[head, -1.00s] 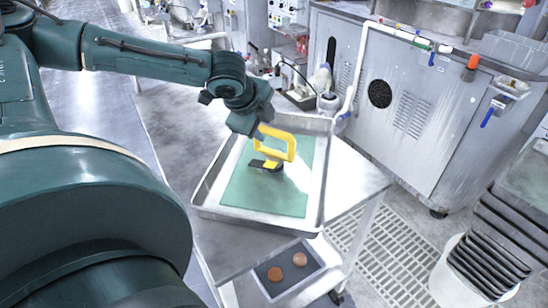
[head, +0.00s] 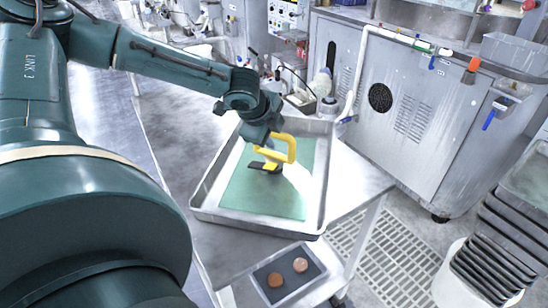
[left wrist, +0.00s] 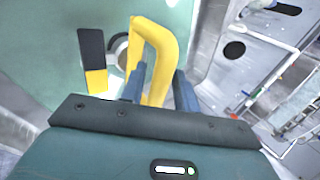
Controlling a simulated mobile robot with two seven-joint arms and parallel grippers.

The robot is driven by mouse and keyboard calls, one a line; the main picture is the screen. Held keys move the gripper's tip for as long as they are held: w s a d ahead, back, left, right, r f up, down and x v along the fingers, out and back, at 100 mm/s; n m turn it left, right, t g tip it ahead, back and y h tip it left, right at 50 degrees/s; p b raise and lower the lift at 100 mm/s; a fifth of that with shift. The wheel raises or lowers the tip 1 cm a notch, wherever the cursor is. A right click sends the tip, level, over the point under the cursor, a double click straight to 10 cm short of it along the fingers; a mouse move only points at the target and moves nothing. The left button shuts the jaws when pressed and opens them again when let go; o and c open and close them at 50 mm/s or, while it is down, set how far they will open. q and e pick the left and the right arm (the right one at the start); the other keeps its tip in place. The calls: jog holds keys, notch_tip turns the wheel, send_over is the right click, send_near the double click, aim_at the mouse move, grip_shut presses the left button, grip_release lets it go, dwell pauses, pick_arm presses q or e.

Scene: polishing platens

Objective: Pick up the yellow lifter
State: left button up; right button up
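The yellow lifter (head: 290,146) is a yellow loop handle with a dark foot, standing on a green pad (head: 250,200) in a metal tray (head: 205,187). In the left wrist view its yellow handle (left wrist: 161,60) rises between two blue fingers. My left gripper (left wrist: 160,92) is at the handle, with a finger on either side. A narrow gap shows beside the right-hand finger, so it looks open around the handle. In the head view the left gripper (head: 267,139) reaches the handle's upper left, its fingertips mostly hidden. My right gripper is not in view.
A small dark tray (head: 262,284) with two round, brownish discs lies at the table's front edge. A grey cabinet (head: 410,110) stands behind at the right. A white bin (head: 450,285) with stacked dark plates is on the floor at right.

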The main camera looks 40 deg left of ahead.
pick_arm(q)
grip_shut()
dwell(1.0)
jog(key=shift+r, duration=0.1)
